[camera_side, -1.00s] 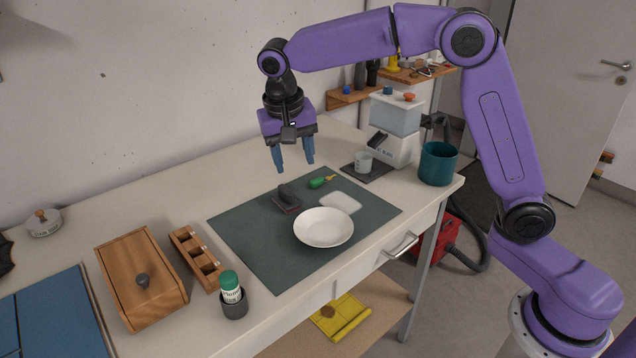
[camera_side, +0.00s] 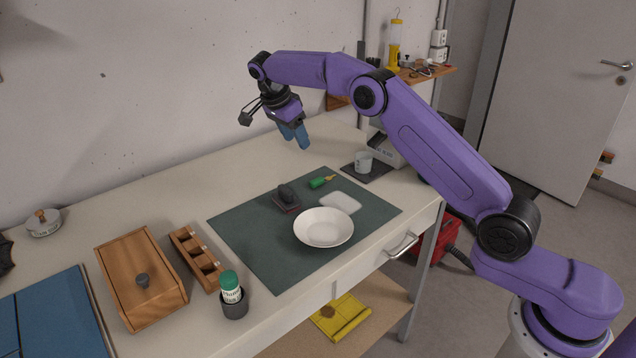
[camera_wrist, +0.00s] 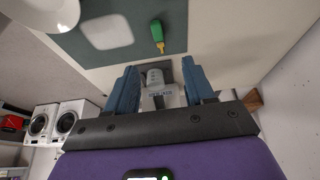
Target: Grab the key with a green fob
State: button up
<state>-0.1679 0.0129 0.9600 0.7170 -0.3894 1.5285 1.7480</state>
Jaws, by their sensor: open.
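A small green piece with a thin yellow end (camera_side: 321,182) lies on the dark green mat (camera_side: 240,240), near its back right edge. It matches a key with a green fob, though key details are too small to tell. The green piece also shows in the wrist view (camera_wrist: 156,33), beyond the fingers at the top middle. My gripper (camera_side: 297,138) is open and empty, tilted, in the air behind and above the mat. Its two blue fingers are apart in the wrist view (camera_wrist: 160,68).
A white bowl (camera_side: 323,228), a white pad (camera_side: 341,202) and a dark block (camera_side: 287,199) sit on the mat. A cup (camera_side: 363,162) stands on a small dark mat to the right. A wooden box (camera_side: 140,270) stands left.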

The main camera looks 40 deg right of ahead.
send_near(317, 179)
jog(key=x, duration=0.2)
jog(key=shift+w+f, duration=0.1)
jog(key=shift+f, duration=0.35)
jog(key=shift+s+x, duration=0.15)
jog(key=shift+x, duration=1.2)
jog(key=shift+s+x, duration=0.1)
jog(key=shift+x, duration=1.2)
jog(key=shift+d, duration=0.15)
grip_shut()
